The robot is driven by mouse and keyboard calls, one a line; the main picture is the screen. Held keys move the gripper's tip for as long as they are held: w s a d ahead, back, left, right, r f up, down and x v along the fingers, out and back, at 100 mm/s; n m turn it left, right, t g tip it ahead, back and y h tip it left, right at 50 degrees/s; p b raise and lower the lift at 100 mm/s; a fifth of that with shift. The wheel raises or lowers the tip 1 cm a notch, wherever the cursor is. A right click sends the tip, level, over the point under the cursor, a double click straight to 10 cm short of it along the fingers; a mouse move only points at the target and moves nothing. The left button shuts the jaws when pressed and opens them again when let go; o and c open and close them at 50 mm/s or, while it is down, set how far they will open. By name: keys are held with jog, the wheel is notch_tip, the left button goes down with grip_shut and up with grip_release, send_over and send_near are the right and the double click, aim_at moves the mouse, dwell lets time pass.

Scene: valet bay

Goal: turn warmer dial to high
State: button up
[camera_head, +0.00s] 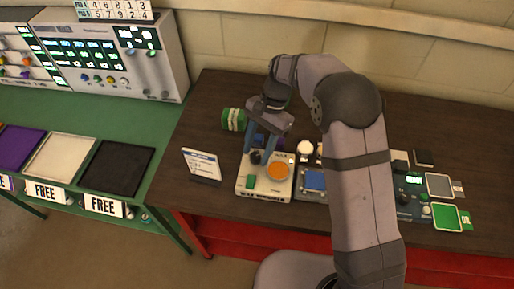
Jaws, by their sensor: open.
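The warmer (278,191) is a small pale box on the dark wooden table, with dark lettering along its front edge. It carries a round orange plate (278,171), a green patch (250,181) and a small dark knob (256,157), which looks like the dial. My gripper (262,154) points down over the back of the warmer, its blue-grey fingers open and spread around the knob area. I cannot tell whether the fingers touch the knob. The dial's pointer and any markings are too small to read, and the fingers partly hide the back of the warmer.
A green can (233,119) lies close behind and left of the warmer. A white sign card (202,165) stands to its left. A device with a blue pad (314,180) adjoins it on the right, partly behind my arm. A green table (150,209) with trays is further left.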

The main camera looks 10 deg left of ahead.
jog(key=shift+f, duration=0.15)
jog(key=shift+c, duration=0.4)
jog(key=c, duration=1)
jog(key=shift+o, duration=0.2)
jog(key=shift+n+p, duration=0.4)
jog(key=o, duration=1)
jog(key=shift+o, duration=0.2)
jog(key=shift+w, duration=0.1)
jog(key=b+v, duration=0.2)
jog(key=v, duration=0.5)
jog(key=shift+r, duration=0.2)
